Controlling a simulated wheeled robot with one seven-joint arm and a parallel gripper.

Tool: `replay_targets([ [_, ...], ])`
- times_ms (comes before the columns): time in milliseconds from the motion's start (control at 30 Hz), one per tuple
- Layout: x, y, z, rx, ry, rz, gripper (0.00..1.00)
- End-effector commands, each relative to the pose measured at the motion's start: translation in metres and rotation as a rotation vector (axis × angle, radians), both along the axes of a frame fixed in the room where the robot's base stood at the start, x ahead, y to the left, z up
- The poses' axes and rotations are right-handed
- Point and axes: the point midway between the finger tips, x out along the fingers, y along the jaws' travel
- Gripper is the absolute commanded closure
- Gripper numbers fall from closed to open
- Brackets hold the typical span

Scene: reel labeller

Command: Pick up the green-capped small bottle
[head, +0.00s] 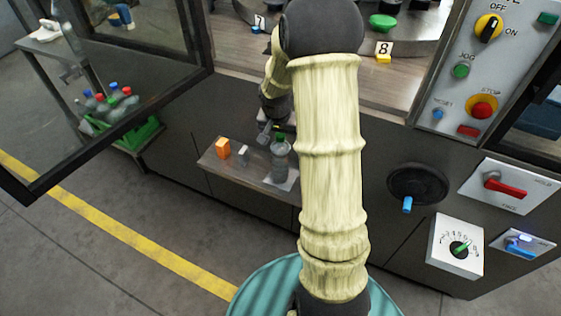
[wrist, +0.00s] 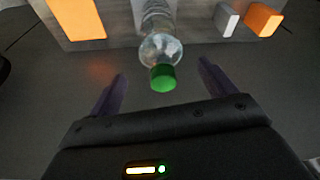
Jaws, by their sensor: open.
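The green-capped small bottle (head: 280,160) is clear and stands upright on a small shelf (head: 225,165) in the head view. In the wrist view the bottle (wrist: 160,47) is at the top middle, its green cap (wrist: 162,78) nearest the camera. My gripper (wrist: 162,72) is open, with one dark finger on each side of the cap and gaps on both sides. In the head view my gripper (head: 268,130) is beside the bottle's top, partly hidden by my arm. I cannot tell its exact height relative to the cap.
An orange block (head: 223,149) and a grey block (head: 243,153) stand left of the bottle on the shelf. Another orange piece (wrist: 80,18) shows in the wrist view. A green crate (head: 150,132) of bottles is at far left. A control panel (head: 480,75) is at right.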

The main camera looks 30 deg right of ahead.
Motion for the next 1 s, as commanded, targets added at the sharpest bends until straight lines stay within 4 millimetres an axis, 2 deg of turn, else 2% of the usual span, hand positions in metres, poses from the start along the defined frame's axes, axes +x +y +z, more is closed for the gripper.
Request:
replay_targets([
  [267, 0.001, 0.0, -0.003, 0.0, 0.001, 0.0, 0.17],
  [633, 0.012, -0.007, -0.047, 0.0, 0.003, -0.001, 0.17],
  [1000, 0.013, -0.007, -0.049, -0.001, 0.0, -0.001, 0.17],
])
